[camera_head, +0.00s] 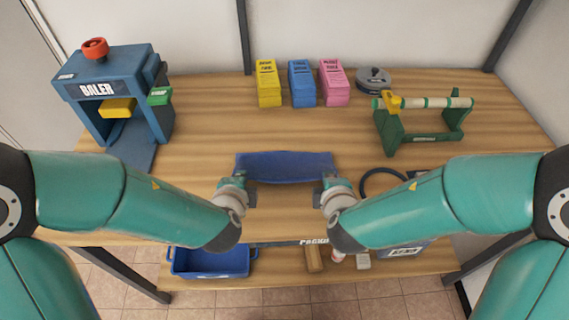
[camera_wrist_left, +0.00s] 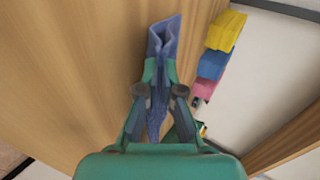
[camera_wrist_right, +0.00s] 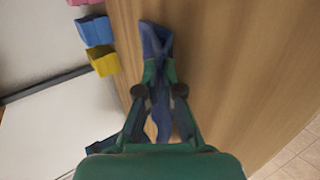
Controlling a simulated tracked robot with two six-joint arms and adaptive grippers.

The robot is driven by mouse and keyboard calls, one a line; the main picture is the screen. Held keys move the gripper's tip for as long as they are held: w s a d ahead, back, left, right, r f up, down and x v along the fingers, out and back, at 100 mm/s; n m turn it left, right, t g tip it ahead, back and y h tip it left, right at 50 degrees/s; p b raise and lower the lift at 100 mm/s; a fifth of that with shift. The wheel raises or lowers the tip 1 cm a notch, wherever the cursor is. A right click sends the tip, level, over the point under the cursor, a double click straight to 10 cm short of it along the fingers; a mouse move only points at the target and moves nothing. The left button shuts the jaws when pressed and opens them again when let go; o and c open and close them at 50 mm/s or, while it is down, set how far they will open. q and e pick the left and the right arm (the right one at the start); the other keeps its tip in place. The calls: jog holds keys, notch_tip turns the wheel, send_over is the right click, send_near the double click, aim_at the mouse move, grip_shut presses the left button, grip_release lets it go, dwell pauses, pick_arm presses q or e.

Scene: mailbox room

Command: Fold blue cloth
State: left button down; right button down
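The blue cloth (camera_head: 285,167) is stretched between my two grippers above the middle of the wooden table, its upper edge sagging slightly. My left gripper (camera_head: 241,182) is at its left end and my right gripper (camera_head: 328,182) at its right end. In the left wrist view the cloth (camera_wrist_left: 164,36) shows pinched and creased between the fingers of my left gripper (camera_wrist_left: 161,72). In the right wrist view the cloth (camera_wrist_right: 155,38) is likewise pinched by my right gripper (camera_wrist_right: 159,72). I cannot tell whether its lower edge touches the table.
A blue baler (camera_head: 112,95) stands at the left. A green roll stand (camera_head: 423,120) and black ring (camera_head: 369,188) are right. A blue bin (camera_head: 210,262) is below.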

pick_arm(q)
jog(key=c, duration=1)
grip_release()
jog(key=shift+c, duration=0.2)
pick_arm(e)
jog(key=c, duration=1)
grip_release()
jog(key=shift+c, duration=0.2)
pick_arm(q)
jog(key=shift+r, duration=0.35)
pick_arm(e)
jog(key=shift+r, duration=0.35)
pick_arm(q)
jog(key=s+r, duration=0.6)
jog(key=r, duration=0.2)
jog(key=shift+r, duration=0.15)
pick_arm(e)
jog(key=s+r, duration=0.6)
jog(key=r, duration=0.2)
jog(key=shift+r, duration=0.15)
pick_arm(q)
jog(key=shift+s, duration=0.1)
